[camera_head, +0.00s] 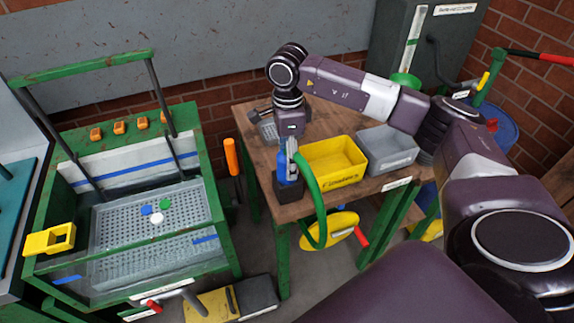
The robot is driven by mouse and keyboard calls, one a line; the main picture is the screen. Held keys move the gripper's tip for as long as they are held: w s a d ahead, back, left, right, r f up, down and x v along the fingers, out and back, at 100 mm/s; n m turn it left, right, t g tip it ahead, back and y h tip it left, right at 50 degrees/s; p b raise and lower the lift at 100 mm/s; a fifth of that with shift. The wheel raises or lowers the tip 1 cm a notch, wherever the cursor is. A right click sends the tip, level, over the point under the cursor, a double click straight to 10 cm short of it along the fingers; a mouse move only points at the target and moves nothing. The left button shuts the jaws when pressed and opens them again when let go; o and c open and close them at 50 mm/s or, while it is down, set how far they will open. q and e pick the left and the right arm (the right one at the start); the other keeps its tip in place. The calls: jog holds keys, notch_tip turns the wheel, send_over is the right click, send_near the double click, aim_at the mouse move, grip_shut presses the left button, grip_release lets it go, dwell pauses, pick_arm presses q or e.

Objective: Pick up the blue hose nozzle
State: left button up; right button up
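The blue hose nozzle (290,172) stands upright in a dark block-like holder (288,190) at the front left of the wooden table. A green hose (316,200) arcs from near its top and hangs over the table's front edge. My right gripper (289,153) reaches in from the right and points down at the nozzle's upper end. Its fingers overlap the nozzle in this view. They are small and partly hidden, so I cannot tell whether they are closed on it. My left gripper is not in view.
A yellow bin (335,175) and a grey bin (390,163) stand right of the nozzle on the wooden table (259,135). A green-framed sorting station (222,235) with a perforated tray (110,250) stands left, holding several small coloured pieces. Gap between.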

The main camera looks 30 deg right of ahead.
jog(key=shift+f, duration=0.25)
jog(key=c, duration=1.4)
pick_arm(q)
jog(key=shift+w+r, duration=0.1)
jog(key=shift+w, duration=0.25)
pick_arm(e)
jog(key=shift+o, duration=0.2)
jog(key=shift+r, duration=0.1)
jog(key=shift+r, duration=0.5)
notch_tip(320, 180, up, 9)
jog(key=shift+w+b, duration=0.15)
jog(key=shift+b, duration=1.05)
pick_arm(q)
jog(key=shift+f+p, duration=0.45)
jog(key=shift+p, duration=0.3)
pick_arm(e)
notch_tip(320, 180, up, 10)
